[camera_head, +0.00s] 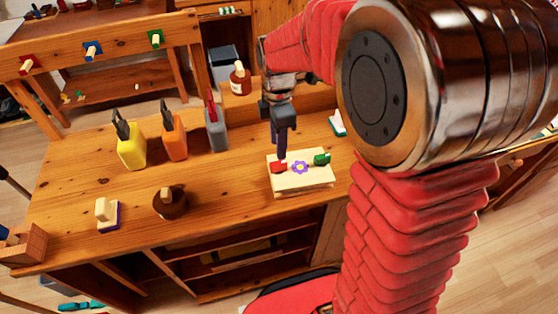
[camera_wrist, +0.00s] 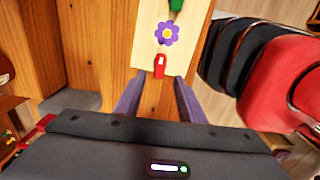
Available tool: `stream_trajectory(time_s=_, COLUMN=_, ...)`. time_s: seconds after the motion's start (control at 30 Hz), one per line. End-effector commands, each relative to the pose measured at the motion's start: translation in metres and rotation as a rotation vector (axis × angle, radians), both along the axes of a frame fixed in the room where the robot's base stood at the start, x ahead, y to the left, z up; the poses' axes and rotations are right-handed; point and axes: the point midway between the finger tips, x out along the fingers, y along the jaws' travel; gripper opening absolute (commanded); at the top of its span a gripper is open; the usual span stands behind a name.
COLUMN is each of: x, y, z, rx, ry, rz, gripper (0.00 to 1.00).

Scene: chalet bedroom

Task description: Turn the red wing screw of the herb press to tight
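The herb press (camera_head: 302,181) is a pale wooden block with a purple flower (camera_head: 300,167) on top, lying near the table's front edge. Its red wing screw (camera_head: 277,168) is at the left end and its green wing screw (camera_head: 322,159) at the right. My gripper (camera_head: 280,152) points down at the red wing screw, and in the head view its tip overlaps it. In the wrist view my gripper (camera_wrist: 158,86) has its two purple fingers apart, with the red wing screw (camera_wrist: 159,67) just beyond the gap between their tips. I cannot tell whether they touch it.
A brown jar (camera_head: 170,203) and a small brush-like block (camera_head: 107,213) are nearer the front. The tabletop (camera_head: 225,185) left of the press is clear.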

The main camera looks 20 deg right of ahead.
Motion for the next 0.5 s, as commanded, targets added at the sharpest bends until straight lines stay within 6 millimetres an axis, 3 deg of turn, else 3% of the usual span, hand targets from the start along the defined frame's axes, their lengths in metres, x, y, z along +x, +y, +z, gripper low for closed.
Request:
stream_trajectory(time_s=0.3, x=-0.001, y=0.0, z=-0.05, rx=0.0, ry=0.003, rz=0.0, gripper=0.36)
stream_trajectory(time_s=0.5, x=0.0, y=0.0, z=-0.074, rx=0.0, ry=0.001, rz=0.0, gripper=0.36)
